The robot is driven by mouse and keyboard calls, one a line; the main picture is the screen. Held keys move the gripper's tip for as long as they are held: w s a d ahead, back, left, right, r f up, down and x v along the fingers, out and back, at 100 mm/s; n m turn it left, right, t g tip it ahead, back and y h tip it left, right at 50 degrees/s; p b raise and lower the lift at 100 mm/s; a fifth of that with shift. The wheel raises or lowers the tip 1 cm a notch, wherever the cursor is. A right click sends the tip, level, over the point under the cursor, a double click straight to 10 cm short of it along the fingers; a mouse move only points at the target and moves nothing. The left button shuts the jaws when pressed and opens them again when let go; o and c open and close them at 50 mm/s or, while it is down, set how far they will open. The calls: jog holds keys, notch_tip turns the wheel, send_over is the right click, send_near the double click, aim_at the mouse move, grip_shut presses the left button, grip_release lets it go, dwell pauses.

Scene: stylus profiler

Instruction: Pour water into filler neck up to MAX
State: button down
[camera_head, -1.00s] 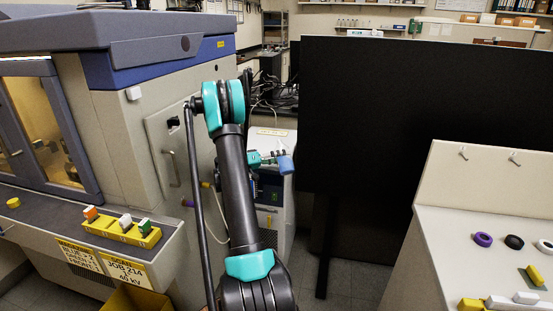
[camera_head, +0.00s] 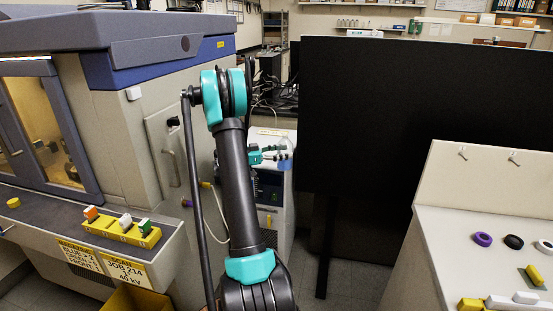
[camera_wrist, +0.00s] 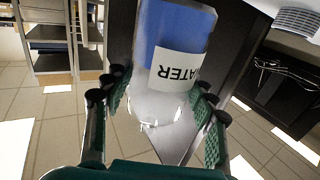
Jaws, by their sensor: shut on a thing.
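My gripper (camera_head: 268,156) is shut on a water bottle (camera_head: 285,163) near the front top of a pale floor-standing unit. In the wrist view, my green gripper fingers (camera_wrist: 162,98) press both sides of the bottle (camera_wrist: 178,35). Its label, partly cut off, reads "ATER" upside down; the body is blue above and clear and tapered below. In the head view the bottle looks close to upright, its clear part on top. I cannot make out the filler neck or a MAX mark; the bottle and arm may cover them.
The pale unit (camera_head: 273,215) has a dark panel and vent grille. A large machine (camera_head: 120,120) stands on the left, and a tall black panel (camera_head: 400,150) on the right. A bench (camera_head: 480,270) with tape rolls is at the right front. Tiled floor shows between them.

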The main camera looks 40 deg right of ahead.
aim_at(284, 139)
jog(key=shift+r, duration=2.55)
